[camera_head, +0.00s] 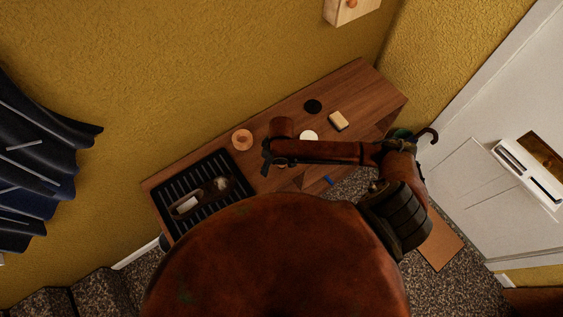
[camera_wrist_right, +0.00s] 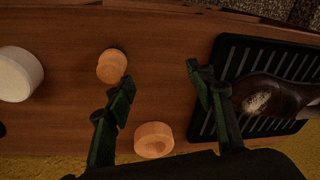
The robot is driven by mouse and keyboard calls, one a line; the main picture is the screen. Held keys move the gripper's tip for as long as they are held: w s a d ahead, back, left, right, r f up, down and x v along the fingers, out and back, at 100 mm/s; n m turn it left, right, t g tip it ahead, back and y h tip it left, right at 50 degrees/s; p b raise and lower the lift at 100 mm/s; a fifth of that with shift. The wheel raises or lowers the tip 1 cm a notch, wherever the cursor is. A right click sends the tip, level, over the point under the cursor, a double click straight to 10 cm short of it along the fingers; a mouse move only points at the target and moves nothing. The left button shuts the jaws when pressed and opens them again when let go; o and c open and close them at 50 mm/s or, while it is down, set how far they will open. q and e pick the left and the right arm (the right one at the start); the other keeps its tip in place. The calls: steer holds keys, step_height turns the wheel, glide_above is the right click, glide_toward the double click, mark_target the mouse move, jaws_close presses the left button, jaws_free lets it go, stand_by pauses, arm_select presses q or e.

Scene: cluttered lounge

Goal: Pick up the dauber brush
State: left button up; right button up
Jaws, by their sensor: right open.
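A small round wooden knob with a dark underside (camera_wrist_right: 111,66) stands on the wooden table in the right wrist view; it looks like the dauber brush, though I cannot be sure. My arm seems to hide it in the head view. My right gripper (camera_head: 266,157) is over the table. In the right wrist view its two fingers (camera_wrist_right: 160,80) are spread, with only bare table between the tips. The knob lies just beyond the left fingertip, outside the gap. My left gripper is not in view.
A wooden round piece (camera_head: 242,138) stands near the wall. A white round tin (camera_wrist_right: 18,74), black disc (camera_head: 313,106) and yellow sponge (camera_head: 338,121) are farther right in the head view.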

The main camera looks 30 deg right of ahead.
steer(key=shift+m+g+h, duration=0.4)
steer(key=shift+m+h, duration=0.1)
steer(key=shift+h, duration=0.2)
steer(key=d, duration=0.2)
steer(key=w+d+r, duration=0.1)
steer(key=d, duration=0.2)
steer(key=shift+w+d+r, duration=0.2)
steer(key=shift+d+r, duration=0.05)
steer(key=shift+d, duration=0.35)
step_height(320, 180, down, 8)
steer(key=shift+a+r, duration=0.1)
steer(key=shift+r, duration=0.05)
steer(key=c, duration=1.2)
steer(key=shift+r, duration=0.1)
steer(key=shift+c, duration=0.2)
